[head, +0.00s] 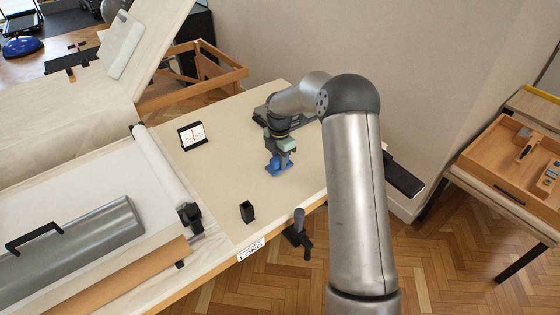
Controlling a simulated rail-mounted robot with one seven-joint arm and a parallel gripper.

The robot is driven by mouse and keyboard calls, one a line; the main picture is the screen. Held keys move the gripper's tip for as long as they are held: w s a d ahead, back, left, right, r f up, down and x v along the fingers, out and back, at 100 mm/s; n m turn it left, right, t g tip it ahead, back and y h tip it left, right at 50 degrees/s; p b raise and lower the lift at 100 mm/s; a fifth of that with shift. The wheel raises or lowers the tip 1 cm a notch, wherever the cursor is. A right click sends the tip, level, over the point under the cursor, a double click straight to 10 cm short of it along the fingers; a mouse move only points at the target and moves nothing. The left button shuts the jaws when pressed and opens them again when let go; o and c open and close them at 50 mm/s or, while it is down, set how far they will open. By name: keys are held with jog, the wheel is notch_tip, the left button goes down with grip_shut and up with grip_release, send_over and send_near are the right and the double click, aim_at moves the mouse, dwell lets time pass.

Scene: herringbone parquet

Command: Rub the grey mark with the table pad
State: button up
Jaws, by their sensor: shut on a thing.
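A blue pad (275,169), which I take to be the table pad, is at the cream table top (222,180). My gripper (281,157) points down and is shut on the pad from above. The pad looks level and low at the surface; I cannot tell whether it touches the table. I see no grey mark on the bare table top; the pad, gripper or arm may hide it.
A small framed card (192,136) stands behind left of the pad. A black open holder (247,212) stands near the front edge. A white paper roll (163,165) bounds the left side. A dark clamp (298,234) sits at the front edge. The table between is clear.

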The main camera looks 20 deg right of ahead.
jog(key=shift+r+p, duration=1.45)
jog(key=shift+r, duration=1.2)
jog(key=shift+o, duration=1.4)
jog(key=c, duration=0.3)
jog(key=o, duration=0.4)
jog(key=shift+c, duration=0.2)
jog(key=c, duration=0.4)
